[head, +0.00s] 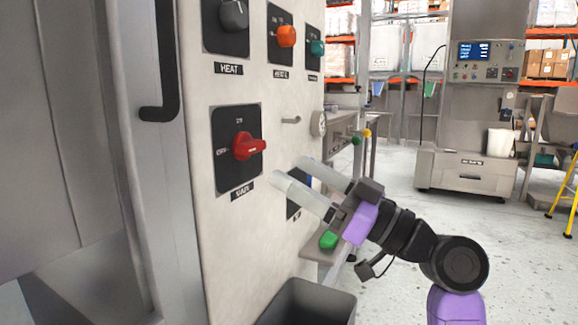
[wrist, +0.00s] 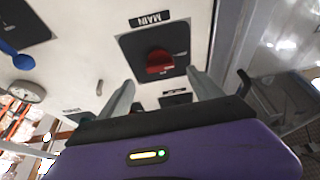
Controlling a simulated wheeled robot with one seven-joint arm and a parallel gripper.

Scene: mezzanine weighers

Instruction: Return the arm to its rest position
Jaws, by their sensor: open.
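My gripper (head: 292,179) is open and empty, its two pale fingers apart, in front of the panel face below and to the right of the red MAIN switch. My purple and black arm reaches in from the lower right. The red MAIN switch (head: 248,147) sits on a dark plate on the cream panel (head: 205,233), its handle pointing right. The wrist view shows the same red switch (wrist: 160,61) upside down, beyond and between the fingers, with a visible gap to them. A dark plate lower on the panel is partly hidden behind the fingers.
Above are a grey HEAT knob (head: 233,14), an orange knob (head: 287,36) and a teal knob (head: 317,47). A black door handle (head: 166,70) juts out at left. A dark bin (head: 308,303) stands below. Open floor (head: 400,190) lies to the right, before a grey machine (head: 470,165).

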